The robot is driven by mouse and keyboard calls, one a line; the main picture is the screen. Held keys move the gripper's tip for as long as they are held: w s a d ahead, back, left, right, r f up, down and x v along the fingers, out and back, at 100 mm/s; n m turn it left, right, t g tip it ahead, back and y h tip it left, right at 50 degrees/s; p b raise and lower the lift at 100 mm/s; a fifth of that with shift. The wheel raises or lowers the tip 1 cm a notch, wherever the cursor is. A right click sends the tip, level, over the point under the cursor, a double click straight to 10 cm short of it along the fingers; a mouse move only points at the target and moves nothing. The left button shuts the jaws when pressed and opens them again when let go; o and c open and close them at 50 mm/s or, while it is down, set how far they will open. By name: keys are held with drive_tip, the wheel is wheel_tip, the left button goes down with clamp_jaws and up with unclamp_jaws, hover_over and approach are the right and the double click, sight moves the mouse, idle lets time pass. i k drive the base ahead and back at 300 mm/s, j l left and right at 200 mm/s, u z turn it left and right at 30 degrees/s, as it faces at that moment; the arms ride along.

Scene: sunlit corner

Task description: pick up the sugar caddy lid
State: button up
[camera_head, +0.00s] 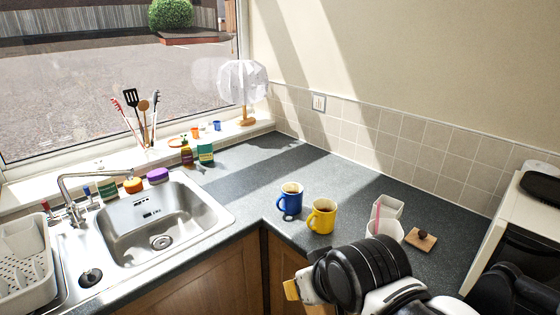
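The sugar caddy lid appears to be the square wooden piece with a dark round knob (420,239), lying flat on the dark counter in the head view. Just left of it stand a white tub (384,230) and a white square container (388,207); one of these may be the caddy. A pink stick shows at the tub. My gripper (303,287) is in the lower middle, left of and nearer than the lid, and apart from it. It is mostly hidden by my black and white arm, so its opening does not show.
A blue mug (290,198) and a yellow mug (321,216) stand left of the white containers. A white appliance (508,222) stands to the right. The sink (160,222) and dish rack (25,262) are left. The counter (345,182) behind the mugs is clear.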

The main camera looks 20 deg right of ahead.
sight(419, 239)
drive_tip(key=z, duration=1.5)
